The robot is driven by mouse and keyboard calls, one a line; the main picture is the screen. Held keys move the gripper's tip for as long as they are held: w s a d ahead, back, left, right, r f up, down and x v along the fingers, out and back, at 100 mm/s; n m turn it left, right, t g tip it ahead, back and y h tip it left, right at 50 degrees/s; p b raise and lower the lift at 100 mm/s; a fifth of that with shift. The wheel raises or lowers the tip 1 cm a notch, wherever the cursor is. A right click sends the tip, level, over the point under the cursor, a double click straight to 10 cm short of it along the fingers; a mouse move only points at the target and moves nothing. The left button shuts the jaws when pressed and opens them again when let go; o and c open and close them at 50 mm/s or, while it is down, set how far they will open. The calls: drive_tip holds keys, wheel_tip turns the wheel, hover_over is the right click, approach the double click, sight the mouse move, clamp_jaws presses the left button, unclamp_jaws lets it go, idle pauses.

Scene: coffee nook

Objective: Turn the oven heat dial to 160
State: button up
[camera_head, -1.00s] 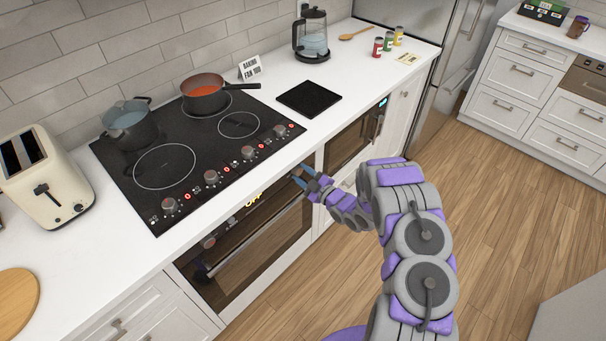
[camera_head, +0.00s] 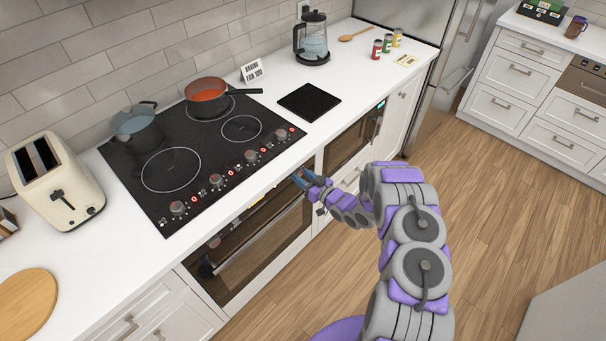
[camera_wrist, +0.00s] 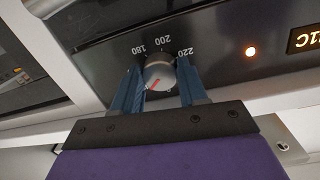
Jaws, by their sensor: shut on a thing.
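The oven heat dial (camera_wrist: 159,72) is a round grey knob on the dark oven panel in the wrist view. Printed 180, 200 and 220 appear upside down beyond it; other marks are hidden by the fingers. A red pointer line shows on the dial's face toward the picture's lower left. My gripper (camera_wrist: 158,92) has its two blue fingers on either side of the dial, shut on it. In the head view my gripper (camera_head: 303,178) is at the right end of the panel of the oven (camera_head: 262,240), hiding the dial.
An orange lamp (camera_wrist: 251,52) and part of an orange display (camera_wrist: 308,38) are lit on the panel. A cooktop (camera_head: 205,150) with two pots lies above the oven. A toaster (camera_head: 62,185) stands left. The wooden floor (camera_head: 490,220) is clear at right.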

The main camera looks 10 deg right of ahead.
drive_tip(key=m, duration=0.2)
drive_tip(key=m+p, duration=0.1)
drive_tip(key=m, duration=0.1)
drive_tip(key=shift+w+r+g, duration=0.1)
drive_tip(key=shift+r+g, duration=0.1)
drive_tip(key=shift+g, duration=0.1)
drive_tip(key=m, duration=0.4)
drive_tip(key=shift+d+m+y+p, duration=0.1)
drive_tip(key=shift+m+y+p, duration=0.2)
drive_tip(key=shift+y+p, duration=0.1)
drive_tip(key=o, duration=1)
drive_tip(key=shift+f, duration=0.1)
drive_tip(key=shift+o, duration=0.3)
drive_tip(key=p+v, duration=0.1)
drive_tip(key=v, duration=1.6)
drive_tip(key=shift+d, duration=0.25)
